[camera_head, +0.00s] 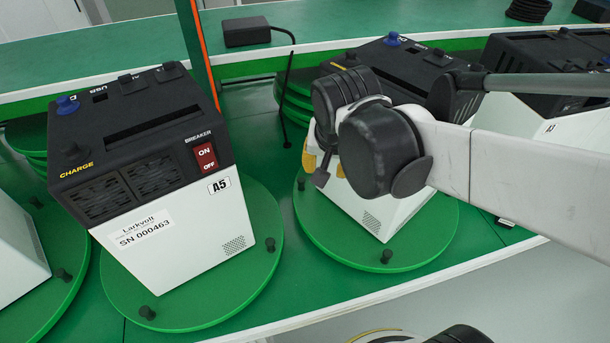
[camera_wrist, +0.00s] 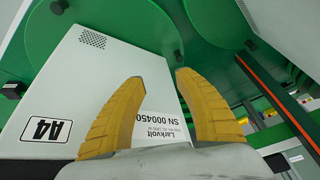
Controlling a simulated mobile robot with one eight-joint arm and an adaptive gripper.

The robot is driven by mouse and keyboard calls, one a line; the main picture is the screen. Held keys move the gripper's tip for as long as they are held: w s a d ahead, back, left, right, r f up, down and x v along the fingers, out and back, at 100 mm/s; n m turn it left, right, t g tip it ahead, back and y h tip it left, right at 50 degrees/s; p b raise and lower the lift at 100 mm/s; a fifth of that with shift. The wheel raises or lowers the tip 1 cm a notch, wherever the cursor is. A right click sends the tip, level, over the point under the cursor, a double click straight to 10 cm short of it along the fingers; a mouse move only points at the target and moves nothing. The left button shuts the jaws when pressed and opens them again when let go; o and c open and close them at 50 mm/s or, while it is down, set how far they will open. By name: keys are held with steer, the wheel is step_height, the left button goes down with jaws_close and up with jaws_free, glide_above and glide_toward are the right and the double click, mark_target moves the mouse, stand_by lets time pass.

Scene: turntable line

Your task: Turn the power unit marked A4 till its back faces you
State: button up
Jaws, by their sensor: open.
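The power unit marked A4 (camera_head: 372,208) is a white box with a black top, on a round green turntable (camera_head: 425,240) in the head view. My arm hides much of its near side. In the wrist view the unit (camera_wrist: 75,90) shows its A4 label, a patch of small holes and a Larkvolt SN 000450 sticker, all tilted or upside down. My gripper (camera_head: 323,168) has yellow fingers at the unit's left part. In the wrist view my gripper (camera_wrist: 158,80) is open, its fingertips apart over the unit's edge and the green surface. I cannot tell whether they touch.
Unit A5 (camera_head: 160,215) stands on its own turntable (camera_head: 262,230) to the left. Another unit (camera_head: 550,110) stands to the right. Black pegs (camera_head: 387,256) stand on the turntable rims. A black adapter (camera_head: 246,32) lies on the rear shelf. An orange-edged post (camera_head: 200,50) rises behind A5.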

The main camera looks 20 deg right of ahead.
steer(key=w+a+f+m+g+h+p, duration=0.25)
steer(key=w+f+m, duration=0.2)
steer(key=w, duration=0.45)
steer(key=m+p, duration=0.2)
steer(key=m, duration=0.4)
glide_above(299, 181)
steer(key=a, duration=0.2)
step_height(299, 181, down, 8)
steer(key=shift+s+f+g+h+b, duration=0.2)
steer(key=shift+f+g+h+b, duration=0.1)
steer(key=shift+f+g+h, duration=0.25)
steer(key=b+x, duration=0.2)
steer(key=x, duration=0.5)
steer(key=shift+b, duration=0.3)
steer(key=shift+r, duration=0.1)
steer(key=shift+c, duration=0.4)
jaws_close()
